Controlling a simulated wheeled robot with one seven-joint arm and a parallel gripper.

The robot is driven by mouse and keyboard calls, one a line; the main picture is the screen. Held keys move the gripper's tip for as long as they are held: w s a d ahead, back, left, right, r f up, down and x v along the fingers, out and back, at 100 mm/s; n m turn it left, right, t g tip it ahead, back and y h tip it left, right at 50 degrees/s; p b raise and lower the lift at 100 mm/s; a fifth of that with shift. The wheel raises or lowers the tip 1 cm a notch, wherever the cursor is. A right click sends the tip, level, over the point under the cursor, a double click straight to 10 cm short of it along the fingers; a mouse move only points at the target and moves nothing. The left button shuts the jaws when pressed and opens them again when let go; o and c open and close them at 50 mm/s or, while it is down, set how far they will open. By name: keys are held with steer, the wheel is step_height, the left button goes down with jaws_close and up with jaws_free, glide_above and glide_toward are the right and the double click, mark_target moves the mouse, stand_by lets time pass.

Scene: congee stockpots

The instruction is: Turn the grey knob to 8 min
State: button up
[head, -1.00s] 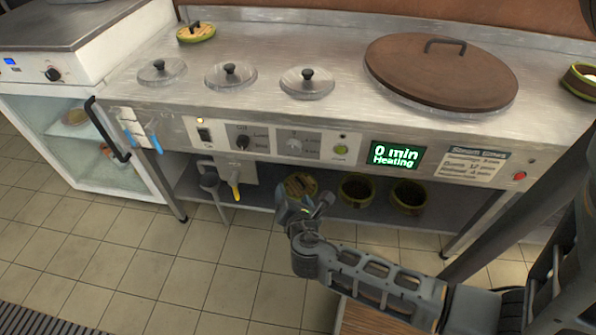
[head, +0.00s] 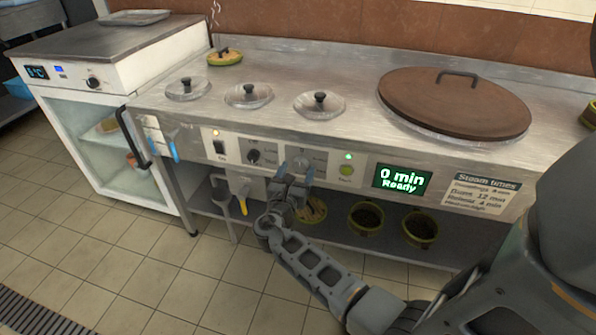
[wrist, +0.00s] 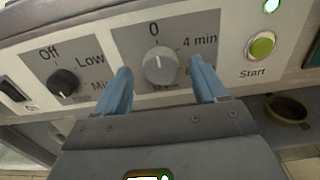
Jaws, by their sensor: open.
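The grey knob (wrist: 160,66) shows in the wrist view on a grey dial plate, with its mark toward 0 at the top. The labels 4 min and part of a 6 show to its right; the lower labels are hidden by my gripper. In the head view the grey knob (head: 300,163) sits just above my gripper (head: 296,178). My gripper (wrist: 162,88) is open, with one blue finger low on each side of the knob. I cannot tell whether the fingers touch the panel. The display (head: 402,179) reads 0 min, Ready.
A black knob (wrist: 63,83) with Off and Low labels is left of the grey knob. A green Start button (wrist: 261,46) is to the right, under a lit green lamp (wrist: 271,5). A Steam times sign (head: 483,193) is at the right. Several lidded openings top the counter.

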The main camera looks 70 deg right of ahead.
steer(key=shift+d, duration=0.75)
steer(key=c, duration=1)
